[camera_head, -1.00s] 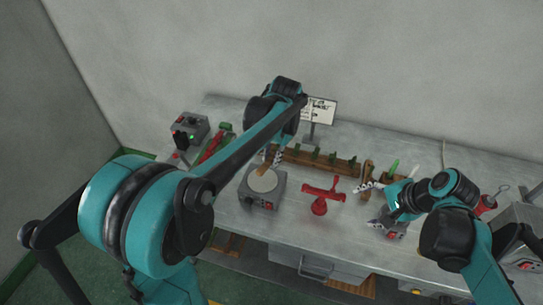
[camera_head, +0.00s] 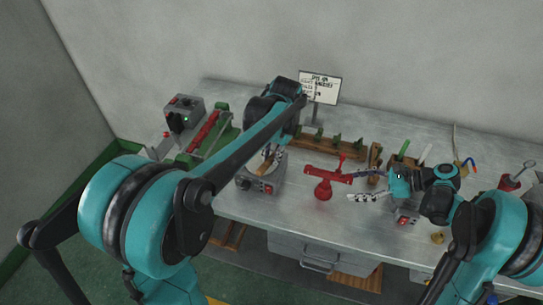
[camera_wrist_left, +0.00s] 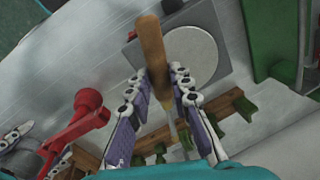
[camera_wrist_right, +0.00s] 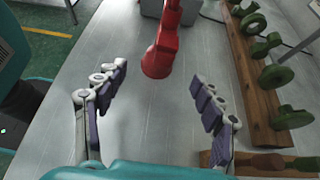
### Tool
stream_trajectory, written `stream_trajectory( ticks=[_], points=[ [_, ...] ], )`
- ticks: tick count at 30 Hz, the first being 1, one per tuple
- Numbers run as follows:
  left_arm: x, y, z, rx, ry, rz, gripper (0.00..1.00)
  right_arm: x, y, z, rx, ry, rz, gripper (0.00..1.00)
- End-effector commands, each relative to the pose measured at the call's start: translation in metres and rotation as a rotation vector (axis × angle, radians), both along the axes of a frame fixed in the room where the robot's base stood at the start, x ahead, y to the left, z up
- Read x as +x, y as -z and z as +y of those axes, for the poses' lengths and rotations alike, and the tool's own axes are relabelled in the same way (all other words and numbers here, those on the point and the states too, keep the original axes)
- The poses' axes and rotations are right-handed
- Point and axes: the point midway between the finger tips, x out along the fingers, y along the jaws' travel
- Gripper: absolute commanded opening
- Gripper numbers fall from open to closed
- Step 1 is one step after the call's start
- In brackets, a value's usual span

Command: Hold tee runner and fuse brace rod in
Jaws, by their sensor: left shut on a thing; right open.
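The red tee runner (camera_head: 322,188) stands on the bench, with its crossbar raised on a thick stem. A thin red piece (camera_head: 341,161) rises near the crossbar's right end; I cannot tell if it is the brace rod. The runner also shows in the left wrist view (camera_wrist_left: 80,125) and the right wrist view (camera_wrist_right: 163,50). My right gripper (camera_wrist_right: 160,92) is open and empty, with the runner ahead of and between its fingers, apart from them. My left gripper (camera_wrist_left: 158,86) is shut on a wooden-handled tool (camera_wrist_left: 152,50) above the hot plate (camera_head: 246,183).
A wooden rack (camera_head: 322,147) with several green pieces stands behind the runner. A grey device (camera_head: 184,113) and green fixture (camera_head: 222,140) are at left. A small grey box (camera_head: 406,216) and tool holders stand at right. A sign (camera_head: 320,89) is at the back.

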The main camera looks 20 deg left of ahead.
Motion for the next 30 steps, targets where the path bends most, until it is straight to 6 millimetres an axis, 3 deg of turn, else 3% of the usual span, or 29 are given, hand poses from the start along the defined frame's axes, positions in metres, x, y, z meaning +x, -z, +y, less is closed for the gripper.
stream_trajectory(
  ticks=[18,30],
  points=[
    [0.0,0.028,0.0,0.0,0.0,0.0,0.0,-0.001,0.041,0.073,-0.002,-0.003,-0.002,0.68],
    [0.0,0.032,0.0,0.0,0.0,0.0,0.0,0.0,0.045,0.084,-0.002,-0.001,-0.003,0.68]
  ],
)
